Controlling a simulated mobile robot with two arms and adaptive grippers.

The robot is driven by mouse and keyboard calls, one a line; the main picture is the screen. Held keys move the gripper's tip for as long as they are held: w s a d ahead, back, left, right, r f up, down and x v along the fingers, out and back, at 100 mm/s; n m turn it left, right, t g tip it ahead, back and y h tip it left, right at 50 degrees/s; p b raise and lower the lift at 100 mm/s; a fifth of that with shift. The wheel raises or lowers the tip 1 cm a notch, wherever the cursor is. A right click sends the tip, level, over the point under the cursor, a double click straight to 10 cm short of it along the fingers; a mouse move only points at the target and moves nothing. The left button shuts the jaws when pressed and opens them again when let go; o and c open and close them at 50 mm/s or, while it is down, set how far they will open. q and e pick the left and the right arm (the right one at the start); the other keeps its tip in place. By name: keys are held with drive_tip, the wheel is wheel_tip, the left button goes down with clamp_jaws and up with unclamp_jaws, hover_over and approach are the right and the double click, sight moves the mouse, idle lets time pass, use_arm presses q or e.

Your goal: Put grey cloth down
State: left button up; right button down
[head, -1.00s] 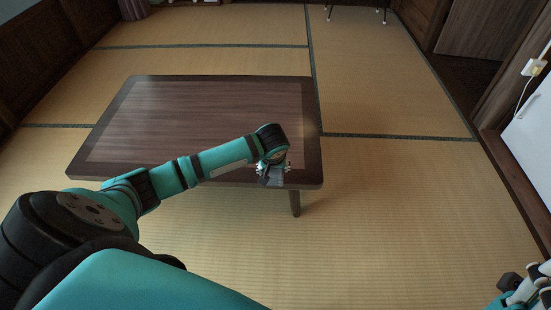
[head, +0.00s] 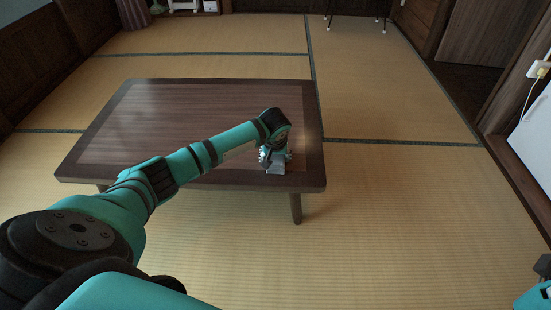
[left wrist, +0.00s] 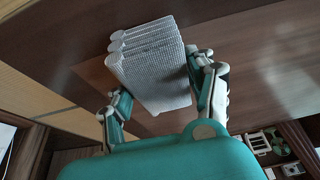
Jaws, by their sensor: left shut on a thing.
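The grey cloth (left wrist: 150,65) is a folded, layered bundle in the left wrist view, held between the two fingers of my left gripper (left wrist: 163,92). In the head view my left gripper (head: 274,157) is over the near right corner of the dark wooden low table (head: 190,108). The cloth shows there as a small grey patch (head: 275,168) beneath the fingers. I cannot tell whether it touches the tabletop. Only a sliver of my right arm's end shows at the lower right edge of the head view.
The tabletop is otherwise bare. Tatami floor (head: 400,200) lies open around the table. A white panel (head: 533,135) and an outlet with a cord (head: 540,69) are at the right wall. Thin dark legs (head: 384,25) stand at the back.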

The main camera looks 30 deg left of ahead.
use_arm(q)
drive_tip(key=o, duration=1)
drive_tip(key=shift+f, duration=0.1)
drive_tip(key=shift+o, duration=0.2)
